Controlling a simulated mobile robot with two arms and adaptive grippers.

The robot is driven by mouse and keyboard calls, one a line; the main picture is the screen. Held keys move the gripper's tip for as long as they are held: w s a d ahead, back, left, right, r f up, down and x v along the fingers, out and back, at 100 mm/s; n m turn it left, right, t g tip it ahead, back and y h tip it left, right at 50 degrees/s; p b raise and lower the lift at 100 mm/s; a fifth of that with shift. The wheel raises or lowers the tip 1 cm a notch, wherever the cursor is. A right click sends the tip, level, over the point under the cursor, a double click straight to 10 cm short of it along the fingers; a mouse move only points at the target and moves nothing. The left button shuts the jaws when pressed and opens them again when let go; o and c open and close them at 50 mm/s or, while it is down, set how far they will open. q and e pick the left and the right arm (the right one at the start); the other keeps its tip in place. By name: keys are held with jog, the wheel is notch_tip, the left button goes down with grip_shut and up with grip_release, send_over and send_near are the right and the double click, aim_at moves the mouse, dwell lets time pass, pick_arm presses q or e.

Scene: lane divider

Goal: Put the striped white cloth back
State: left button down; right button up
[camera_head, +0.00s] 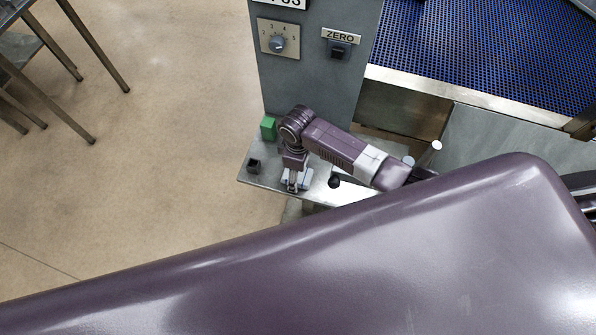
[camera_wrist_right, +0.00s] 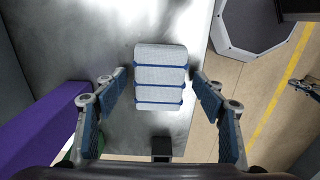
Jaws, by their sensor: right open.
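The striped white cloth (camera_wrist_right: 160,60) is a folded white bundle with blue stripes. It lies on a metal shelf (camera_wrist_right: 150,128) in the right wrist view. My right gripper (camera_wrist_right: 159,80) is open, with one finger on each side of the cloth and a visible gap at both sides. In the head view my right gripper (camera_head: 293,184) points down over the shelf (camera_head: 264,179), and it hides most of the cloth there. My left gripper is in neither view.
A green block (camera_head: 268,128) and a small dark block (camera_head: 254,166) stand on the shelf left of my gripper. A dark round item (camera_head: 334,181) is to its right. A grey panel (camera_head: 315,85) with a dial rises behind. A blue mesh belt (camera_head: 480,50) is at the back right.

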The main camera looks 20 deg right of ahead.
jog(key=shift+b, duration=0.35)
jog(key=r, duration=0.2)
jog(key=r+b, duration=0.1)
jog(key=r, duration=0.2)
jog(key=w+a+r, duration=0.1)
jog(key=r, duration=0.1)
jog(key=shift+r+b, duration=0.15)
jog(key=shift+b, duration=0.15)
jog(key=shift+s+d+r, duration=0.1)
jog(key=shift+r, duration=0.4)
jog(key=shift+s, duration=0.1)
